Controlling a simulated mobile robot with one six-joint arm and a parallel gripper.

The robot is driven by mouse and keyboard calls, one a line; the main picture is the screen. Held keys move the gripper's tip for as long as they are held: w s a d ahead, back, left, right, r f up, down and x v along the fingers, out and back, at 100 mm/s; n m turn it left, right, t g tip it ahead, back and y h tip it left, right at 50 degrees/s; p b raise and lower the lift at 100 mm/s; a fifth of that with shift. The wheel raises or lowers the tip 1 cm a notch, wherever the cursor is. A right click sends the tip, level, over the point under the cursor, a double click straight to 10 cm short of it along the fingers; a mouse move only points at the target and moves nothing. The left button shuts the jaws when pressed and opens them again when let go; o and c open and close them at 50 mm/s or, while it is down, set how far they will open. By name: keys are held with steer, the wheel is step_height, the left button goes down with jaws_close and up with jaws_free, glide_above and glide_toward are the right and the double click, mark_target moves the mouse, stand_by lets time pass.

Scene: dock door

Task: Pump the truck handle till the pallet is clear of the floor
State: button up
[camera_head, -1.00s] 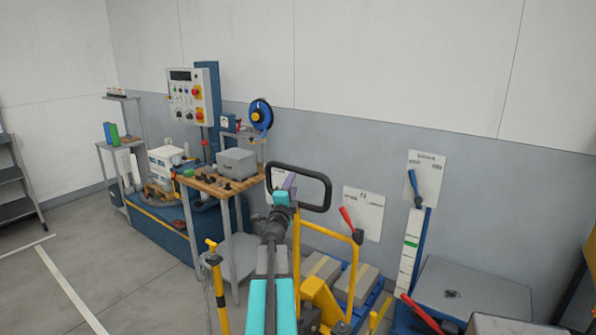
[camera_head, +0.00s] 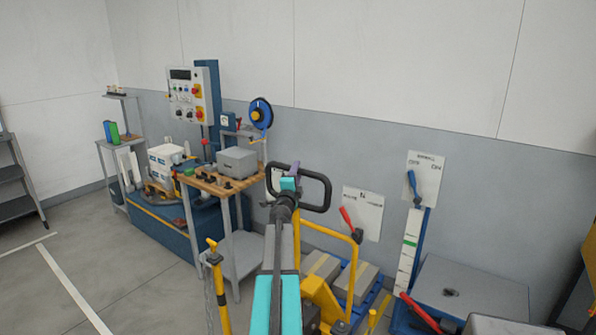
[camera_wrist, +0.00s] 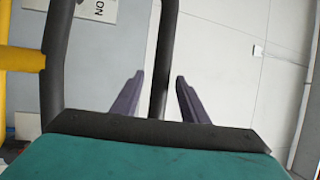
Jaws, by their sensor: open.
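The truck handle (camera_head: 328,188) is a black rounded loop, upright, at the middle of the head view. The yellow truck body (camera_head: 322,300) shows below, partly hidden by my arm. The blue pallet (camera_head: 378,299) carries grey-brown boxes (camera_head: 358,284); its clearance from the floor cannot be told. My gripper (camera_head: 293,168) is at the handle loop. In the wrist view its purple fingers (camera_wrist: 157,85) stand apart, with a black handle bar (camera_wrist: 161,50) showing between them. They do not visibly squeeze it. Another part of the loop (camera_wrist: 57,60) runs at the left.
A red lever (camera_head: 346,218) and a blue lever (camera_head: 413,186) sit by wall signs at the right. A grey box-like unit (camera_head: 470,290) stands right. A workbench (camera_head: 222,182) and control panel (camera_head: 188,92) stand left. A yellow post (camera_head: 218,285) rises in front. Floor at far left is open.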

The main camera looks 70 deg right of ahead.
steer(key=shift+x, duration=1)
steer(key=shift+d, duration=0.1)
jaws_close()
